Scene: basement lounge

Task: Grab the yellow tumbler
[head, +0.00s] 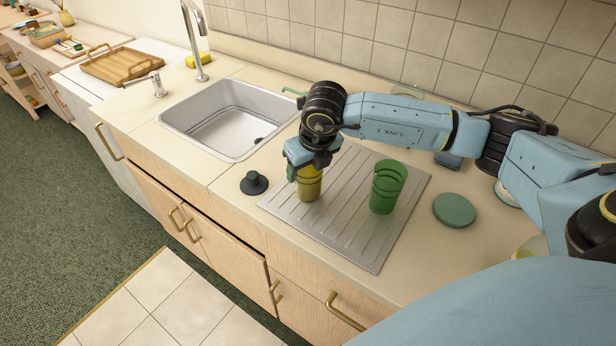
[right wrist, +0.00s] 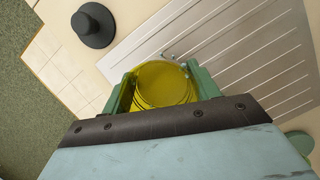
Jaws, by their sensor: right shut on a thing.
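The yellow tumbler (head: 309,184) stands upright at the left end of the ribbed metal drainboard (head: 345,222). My right gripper (head: 307,168) has come down over it from above. In the right wrist view, the tumbler (right wrist: 163,84) sits between the two green fingers of the gripper (right wrist: 160,90), one on each side, and they are closed on it. Whether its base touches the drainboard is hard to tell. My left gripper is not in view.
A green tumbler (head: 387,187) stands on the drainboard right of the yellow one. A black stopper (head: 254,183) lies left of the board, also in the right wrist view (right wrist: 93,25). A green round disc (head: 454,209) lies to the right. The sink (head: 228,128) is behind left.

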